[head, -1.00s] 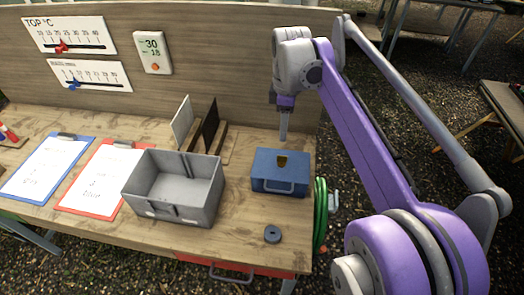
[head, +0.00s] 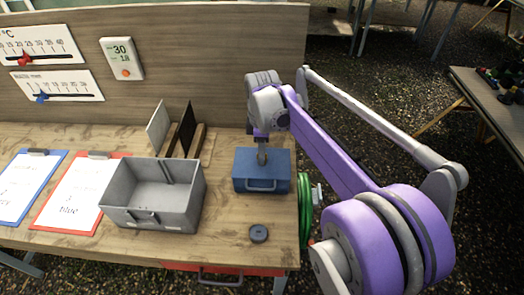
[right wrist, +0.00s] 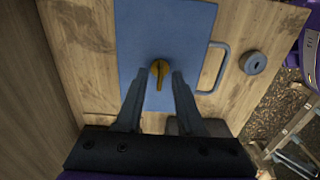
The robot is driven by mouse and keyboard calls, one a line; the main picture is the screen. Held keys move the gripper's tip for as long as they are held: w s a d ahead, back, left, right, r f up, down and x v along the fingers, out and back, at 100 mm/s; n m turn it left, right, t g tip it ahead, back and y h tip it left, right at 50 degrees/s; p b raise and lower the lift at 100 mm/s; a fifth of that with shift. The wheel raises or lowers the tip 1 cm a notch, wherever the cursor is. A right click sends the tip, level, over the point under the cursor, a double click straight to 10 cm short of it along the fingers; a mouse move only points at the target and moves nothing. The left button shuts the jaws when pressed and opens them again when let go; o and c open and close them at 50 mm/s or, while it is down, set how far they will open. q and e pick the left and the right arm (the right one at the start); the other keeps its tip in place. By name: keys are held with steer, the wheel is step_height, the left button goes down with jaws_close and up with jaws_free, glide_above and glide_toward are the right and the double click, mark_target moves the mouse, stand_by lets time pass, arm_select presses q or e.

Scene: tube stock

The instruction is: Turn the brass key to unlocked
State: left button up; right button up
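The blue box (head: 261,178) stands at the right end of the workbench, its handle facing the front. The brass key (right wrist: 160,69) is on the box's top face in the right wrist view, with its narrow part pointing toward my gripper's base. My right gripper (right wrist: 158,78) is open, one finger on each side of the key, with gaps showing; I cannot tell whether it touches the box. In the head view the right gripper (head: 262,156) is low over the box and hides the key. My left gripper is not in view.
A grey open bin (head: 117,210) stands left of the box. A dark round disc (head: 259,233) lies in front of the box. Two clipboards lie at the left, a wooden rack (head: 196,140) stands behind the bin, and a green hose (head: 305,210) hangs at the bench's right end.

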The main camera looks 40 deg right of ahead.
jaws_close()
stand_by(0.4)
steer(key=m, duration=0.4)
steer(key=shift+m, duration=0.4)
steer(key=m, duration=0.4)
steer(key=shift+m, duration=0.3)
steer(key=m, duration=0.4)
steer(key=shift+m, duration=2.2)
jaws_free()
